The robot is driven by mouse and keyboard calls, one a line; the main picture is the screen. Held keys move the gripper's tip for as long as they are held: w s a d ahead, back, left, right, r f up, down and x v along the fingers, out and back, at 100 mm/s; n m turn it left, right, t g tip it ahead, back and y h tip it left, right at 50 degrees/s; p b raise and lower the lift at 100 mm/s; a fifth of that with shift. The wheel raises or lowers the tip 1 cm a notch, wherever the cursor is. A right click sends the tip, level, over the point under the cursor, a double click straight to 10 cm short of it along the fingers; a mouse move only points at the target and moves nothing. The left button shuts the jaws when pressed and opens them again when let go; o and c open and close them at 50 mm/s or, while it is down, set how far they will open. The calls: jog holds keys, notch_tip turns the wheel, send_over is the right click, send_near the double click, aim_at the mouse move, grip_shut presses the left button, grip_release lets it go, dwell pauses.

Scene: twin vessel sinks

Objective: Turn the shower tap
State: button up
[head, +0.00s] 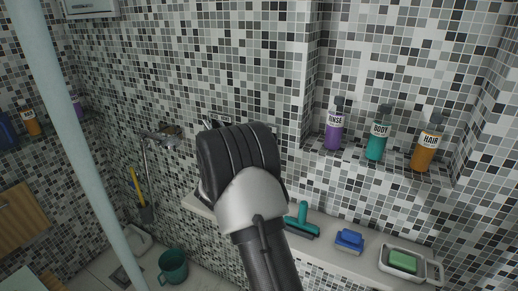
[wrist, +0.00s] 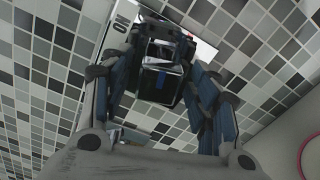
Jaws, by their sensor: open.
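My gripper (wrist: 155,88) is open, its two fingers standing left and right in the wrist view. Between and beyond them is a dark fixture with shiny faces (wrist: 163,80), which I take to be the shower tap's control; touching or apart, I cannot tell. A white plate with dark lettering (wrist: 125,17) is behind it on the tiled wall. In the head view, my dark wrist and its silver cover hide the fingers and most of this spot. A chrome wall fitting with a hose (head: 160,138) shows left of my arm.
Purple, teal and orange bottles (head: 376,136) stand on a tiled shelf at right. A ledge below holds a teal squeegee (head: 301,218), a blue brush or sponge (head: 349,240) and a soap dish (head: 382,262). A teal bucket (head: 173,266) is on the floor. A pale pole (head: 75,130) crosses the left side.

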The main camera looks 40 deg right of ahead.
jog(key=v, duration=1.1)
jog(key=shift+d, duration=0.1)
